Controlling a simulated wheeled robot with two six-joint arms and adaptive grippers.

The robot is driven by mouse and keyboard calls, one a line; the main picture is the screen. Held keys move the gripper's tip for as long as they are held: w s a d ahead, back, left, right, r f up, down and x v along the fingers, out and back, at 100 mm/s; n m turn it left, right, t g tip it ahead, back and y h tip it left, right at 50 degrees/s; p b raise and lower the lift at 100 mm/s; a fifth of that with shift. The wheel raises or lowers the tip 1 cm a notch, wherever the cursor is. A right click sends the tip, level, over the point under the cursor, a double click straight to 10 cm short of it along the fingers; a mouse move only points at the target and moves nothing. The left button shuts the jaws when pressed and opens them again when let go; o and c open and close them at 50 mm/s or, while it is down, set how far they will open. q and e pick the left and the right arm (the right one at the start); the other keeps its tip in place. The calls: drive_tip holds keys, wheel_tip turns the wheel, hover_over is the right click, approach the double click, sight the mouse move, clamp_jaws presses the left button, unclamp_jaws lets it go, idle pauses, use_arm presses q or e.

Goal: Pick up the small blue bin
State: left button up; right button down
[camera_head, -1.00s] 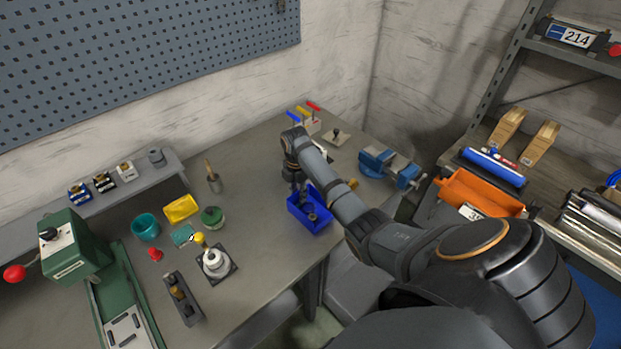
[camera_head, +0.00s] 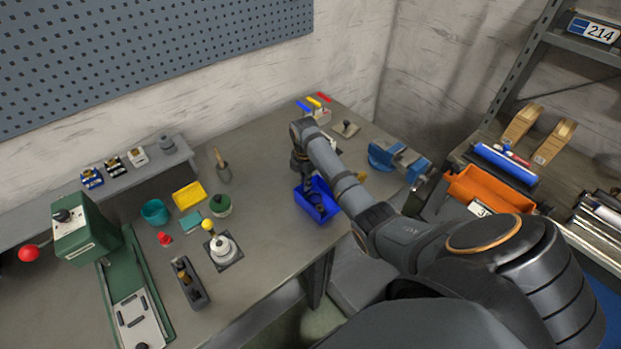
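The small blue bin (camera_head: 327,213) sits near the front edge of the grey workbench, right of its middle. It is an open-topped box with a small dark item inside, partly hidden. My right gripper (camera_head: 308,188) points down at the bin's far left side, its fingers reaching at or into the opening. The fingers are dark and small, and I cannot tell whether they are open or closed on the wall. My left gripper is not in view.
A blue vise (camera_head: 401,163) stands right of the bin. A white pedestal piece (camera_head: 222,248), a yellow tray (camera_head: 189,196), a teal cup (camera_head: 155,212) and a green press (camera_head: 84,236) stand to the left. An orange bin (camera_head: 487,190) is at the right shelf.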

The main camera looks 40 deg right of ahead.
drive_tip(key=shift+a+r, duration=0.25)
drive_tip(key=shift+a, duration=0.1)
drive_tip(key=s+a+r+b, duration=0.1)
drive_tip(key=a+r, duration=0.6)
drive_tip(key=a, duration=0.6)
